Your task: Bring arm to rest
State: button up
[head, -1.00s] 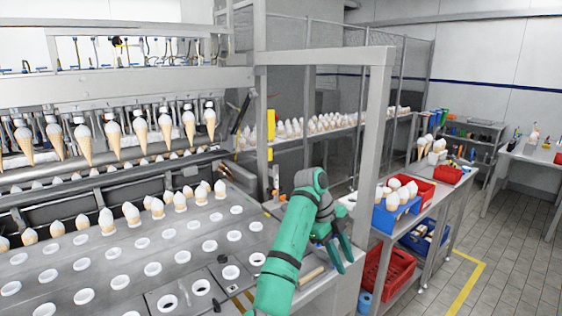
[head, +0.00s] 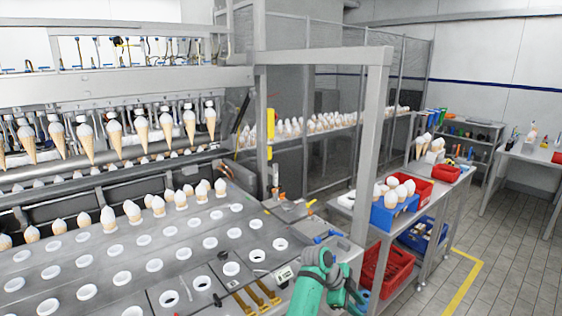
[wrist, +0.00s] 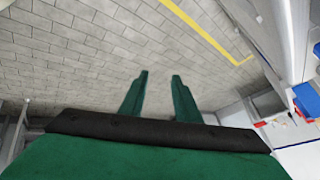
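My green gripper (wrist: 160,76) shows in the wrist view with its two fingers apart and nothing between them. Beyond the fingers lies the grey tiled floor (wrist: 75,60). In the head view my green arm is low at the bottom edge, right of centre, in front of the machine's near right corner. The arm's end is partly cut off there, and I cannot make out the fingertips in that view.
A machine plate (head: 130,262) with round holes and a row of cones fills the left. A cart at right bears a blue bin (head: 393,214) of cones and red bins (head: 388,268). Open floor (head: 510,262) lies at the right, with a yellow line.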

jog(key=s+d+f+n+t+h, duration=0.1)
jog(key=s+f+n, duration=0.1)
jog(key=f, duration=0.4)
jog(key=s+d+f+n+t, duration=0.1)
jog(key=s+d+f+n, duration=0.15)
jog(key=f, duration=0.25)
jog(key=s+a+f+n+t, duration=0.45)
jog(key=s+f+n, duration=0.25)
jog(key=s+f, duration=0.45)
jog(key=s+a+n+t+y, duration=0.2)
jog(key=s+a+n, duration=0.25)
jog(key=s, duration=0.45)
jog(key=s+a+n+t+y, duration=0.2)
jog(key=s+a+n+t, duration=0.1)
jog(key=s+a, duration=0.4)
jog(key=s+a+r+n+t+y, duration=0.1)
jog(key=s+a+r+n+y, duration=0.1)
jog(key=s+a+r, duration=0.4)
jog(key=s+a+r+n+t+y, duration=0.1)
jog(key=s+a+r, duration=0.5)
jog(key=s+r, duration=0.8)
jog(key=shift+s+r+n+t+y, duration=0.25)
jog(key=shift+s+n+t+y, duration=0.2)
jog(key=shift+s+t, duration=0.35)
